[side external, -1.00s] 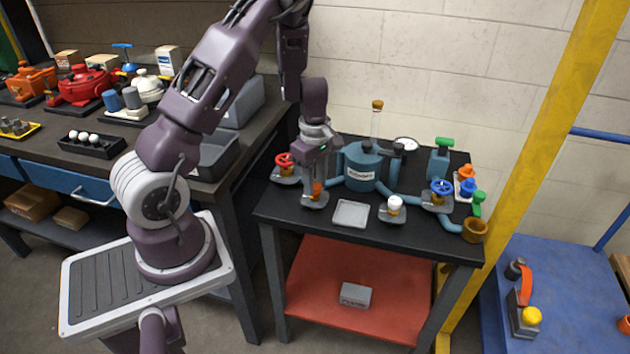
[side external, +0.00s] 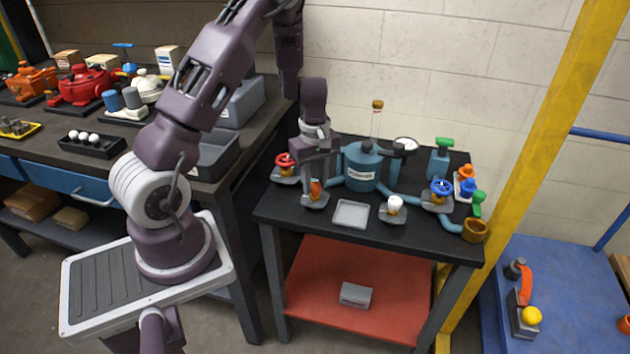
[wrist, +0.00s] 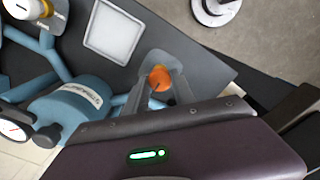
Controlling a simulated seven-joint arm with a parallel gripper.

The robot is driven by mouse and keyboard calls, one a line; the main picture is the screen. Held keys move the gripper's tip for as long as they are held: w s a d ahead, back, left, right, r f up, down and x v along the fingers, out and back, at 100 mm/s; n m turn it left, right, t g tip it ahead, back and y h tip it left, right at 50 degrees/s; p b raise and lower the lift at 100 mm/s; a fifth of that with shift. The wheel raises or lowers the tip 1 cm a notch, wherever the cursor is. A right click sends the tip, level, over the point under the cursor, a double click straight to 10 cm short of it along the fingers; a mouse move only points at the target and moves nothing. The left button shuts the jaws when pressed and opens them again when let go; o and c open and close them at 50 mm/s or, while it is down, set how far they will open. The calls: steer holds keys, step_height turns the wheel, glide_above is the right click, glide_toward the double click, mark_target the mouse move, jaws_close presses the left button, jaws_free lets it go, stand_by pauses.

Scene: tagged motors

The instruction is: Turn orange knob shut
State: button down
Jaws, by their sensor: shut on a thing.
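The orange knob (side external: 315,188) stands on a grey base near the front left of the black table, left of the grey tray. My gripper (side external: 314,184) is directly over it, pointing down, with its fingers around the knob. In the wrist view the orange knob (wrist: 160,78) shows between the two fingertips (wrist: 158,88), and the gripper is shut on it. Part of the knob is hidden by the fingers and the gripper body.
A red valve wheel (side external: 285,160) stands close behind left. A blue tank (side external: 362,168) with pipes is behind right. The empty grey tray (side external: 351,213), a white knob (side external: 394,203) and a blue valve wheel (side external: 441,188) are to the right. The table's front edge is near.

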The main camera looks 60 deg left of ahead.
mark_target(315, 185)
steer(key=c, duration=1.1)
jaws_free()
steer(key=shift+o, duration=0.2)
step_height(315, 185, up, 7)
steer(key=shift+r, duration=0.1)
